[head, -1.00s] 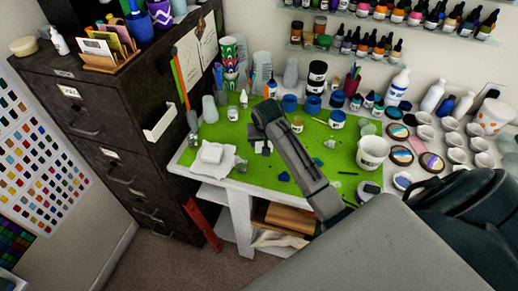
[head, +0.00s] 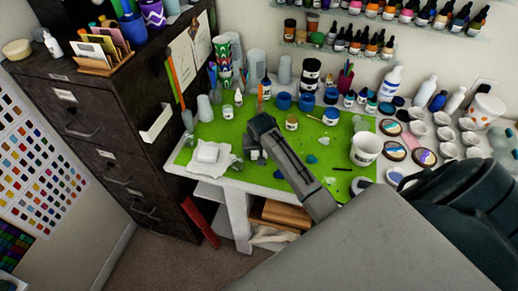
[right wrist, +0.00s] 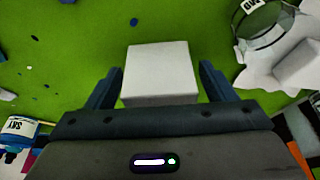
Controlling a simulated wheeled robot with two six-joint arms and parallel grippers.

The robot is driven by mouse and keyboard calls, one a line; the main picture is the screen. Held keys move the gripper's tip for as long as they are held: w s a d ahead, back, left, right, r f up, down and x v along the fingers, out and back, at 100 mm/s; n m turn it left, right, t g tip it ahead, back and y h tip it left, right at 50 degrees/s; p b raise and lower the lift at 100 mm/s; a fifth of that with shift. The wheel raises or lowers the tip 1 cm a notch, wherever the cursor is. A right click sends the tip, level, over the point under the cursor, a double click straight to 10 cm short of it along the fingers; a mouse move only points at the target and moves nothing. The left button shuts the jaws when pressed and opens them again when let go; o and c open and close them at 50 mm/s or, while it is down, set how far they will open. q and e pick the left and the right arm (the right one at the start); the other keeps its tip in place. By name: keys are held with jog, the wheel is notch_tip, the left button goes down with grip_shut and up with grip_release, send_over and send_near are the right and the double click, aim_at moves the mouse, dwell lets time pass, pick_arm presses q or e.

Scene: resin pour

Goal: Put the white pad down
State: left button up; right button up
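The white pad (right wrist: 160,72) is a square white block, seen in the right wrist view between the two fingers of my right gripper (right wrist: 161,80). The fingers stand on either side of it, with a thin strip of green seeming to show at each side. The gripper looks open around the pad. In the head view my right gripper (head: 256,152) is low over the green mat (head: 225,126), largely hiding the pad. A second white block (head: 207,152) lies on a crumpled white sheet to its left. My left gripper is not in view.
A jar labelled SKY (right wrist: 18,132) is close at the left in the wrist view; a clear cup (right wrist: 262,22) is at upper right. In the head view, jars, cups and a white tub (head: 365,149) crowd the mat's back and right. A dark cabinet (head: 105,115) stands at left.

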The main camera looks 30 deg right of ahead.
jog(key=b+v, duration=0.4)
jog(key=v, duration=0.8)
jog(key=shift+r, duration=0.25)
